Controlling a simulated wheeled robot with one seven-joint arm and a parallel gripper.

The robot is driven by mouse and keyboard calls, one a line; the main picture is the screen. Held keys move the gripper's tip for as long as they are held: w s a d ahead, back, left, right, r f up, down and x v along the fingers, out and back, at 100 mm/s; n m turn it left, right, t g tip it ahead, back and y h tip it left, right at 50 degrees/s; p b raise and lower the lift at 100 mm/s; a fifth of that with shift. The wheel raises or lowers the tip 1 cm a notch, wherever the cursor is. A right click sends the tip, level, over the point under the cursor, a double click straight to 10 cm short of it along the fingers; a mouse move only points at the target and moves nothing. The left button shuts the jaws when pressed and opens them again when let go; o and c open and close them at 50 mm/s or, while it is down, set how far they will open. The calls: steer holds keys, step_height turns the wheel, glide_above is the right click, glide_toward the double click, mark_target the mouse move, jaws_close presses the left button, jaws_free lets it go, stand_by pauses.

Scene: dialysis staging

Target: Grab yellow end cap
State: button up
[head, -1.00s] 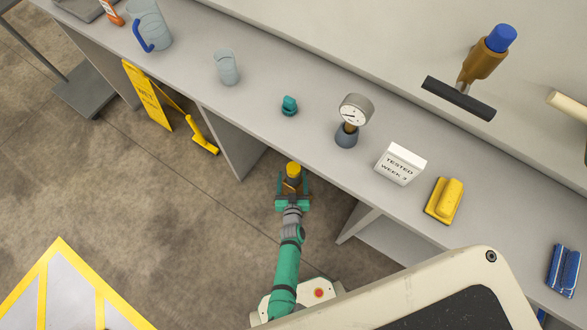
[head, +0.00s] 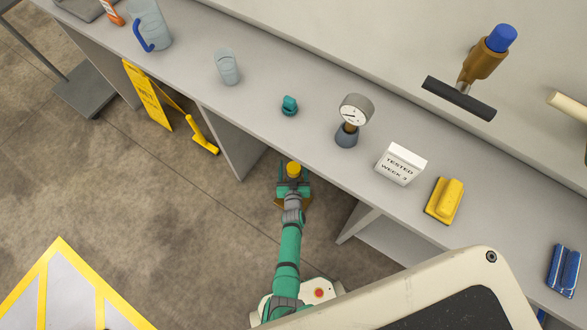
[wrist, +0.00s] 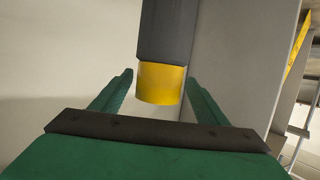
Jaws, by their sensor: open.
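The yellow end cap (wrist: 160,84) sits on the end of a dark grey cylinder (wrist: 166,32) in the wrist view. In the head view the yellow end cap (head: 293,169) shows just beyond my gripper, by the bench's front edge. My gripper (head: 293,181) is open, and its green fingers point at the cap. In the wrist view the two fingers of my gripper (wrist: 160,79) lie left and right of the cap with gaps on both sides. I cannot tell how deep the cap is between them.
A yellow floor sign (head: 147,95) stands at left. Open floor lies left of my arm.

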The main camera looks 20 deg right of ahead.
steer(key=shift+w+d, duration=0.2)
steer(key=shift+d, duration=0.05)
steer(key=shift+w+f, duration=0.15)
steer(key=shift+w, duration=0.5)
steer(key=shift+w+d+f, duration=0.2)
steer(key=shift+w+d, duration=0.05)
steer(key=shift+w, duration=0.15)
steer(key=c, duration=1.1)
